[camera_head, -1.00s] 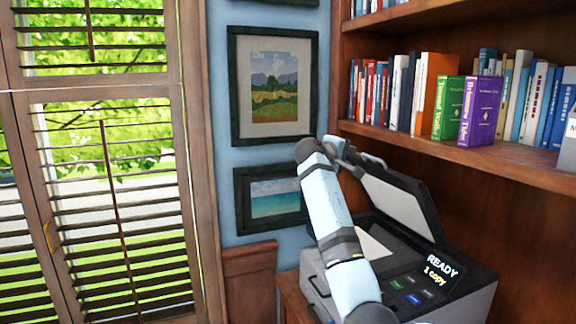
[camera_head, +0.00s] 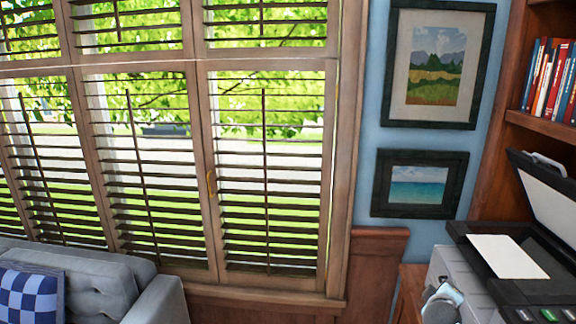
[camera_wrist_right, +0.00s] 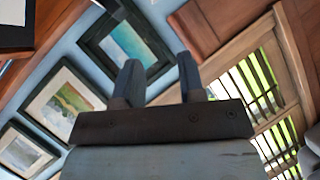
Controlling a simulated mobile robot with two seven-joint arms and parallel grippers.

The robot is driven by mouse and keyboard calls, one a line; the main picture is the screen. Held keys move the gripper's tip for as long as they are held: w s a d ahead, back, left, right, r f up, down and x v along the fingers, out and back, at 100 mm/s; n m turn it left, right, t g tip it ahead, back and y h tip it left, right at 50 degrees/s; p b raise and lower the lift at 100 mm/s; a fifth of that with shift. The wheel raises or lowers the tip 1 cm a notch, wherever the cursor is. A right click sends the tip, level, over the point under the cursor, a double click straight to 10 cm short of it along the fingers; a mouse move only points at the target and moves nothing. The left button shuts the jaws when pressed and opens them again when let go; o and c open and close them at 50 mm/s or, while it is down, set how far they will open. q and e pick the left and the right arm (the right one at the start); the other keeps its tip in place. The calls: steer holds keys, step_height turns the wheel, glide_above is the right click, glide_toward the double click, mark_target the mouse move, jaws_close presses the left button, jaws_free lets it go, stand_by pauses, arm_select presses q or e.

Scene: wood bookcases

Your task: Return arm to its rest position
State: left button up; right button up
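My right gripper (camera_wrist_right: 159,82) shows in the right wrist view with its two dark fingers apart and nothing between them. Beyond the fingers are the blue wall and framed pictures, seen tilted. In the head view a small part of my arm (camera_head: 442,305) shows at the bottom right, in front of the copier. The gripper itself cannot be made out there. My left gripper is in neither view.
The copier (camera_head: 463,275) at right has its lid (camera_head: 552,212) raised and a white sheet (camera_head: 508,257) on its glass. A bookcase (camera_head: 500,165) stands behind it. Shuttered windows (camera_head: 265,170) fill the middle. A grey sofa (camera_head: 100,283) with a checked cushion (camera_head: 28,292) is at lower left.

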steer(key=s+a+f+y, duration=0.3)
steer(key=s+a+f, duration=0.35)
steer(key=s, duration=0.25)
steer(key=s+a+f+y, duration=0.3)
steer(key=s+a+f, duration=0.2)
steer(key=s+f, duration=0.3)
steer(key=s+a+f+m+y, duration=0.1)
steer(key=s+a, duration=0.3)
steer(key=s, duration=0.5)
steer(key=s+a+f+m+y, duration=0.1)
steer(key=s+a+m+y, duration=0.2)
steer(key=s, duration=0.7)
steer(key=shift+s+a+f+g+p, duration=0.25)
steer(key=shift+a+g+p, duration=0.1)
steer(key=shift+a, duration=0.75)
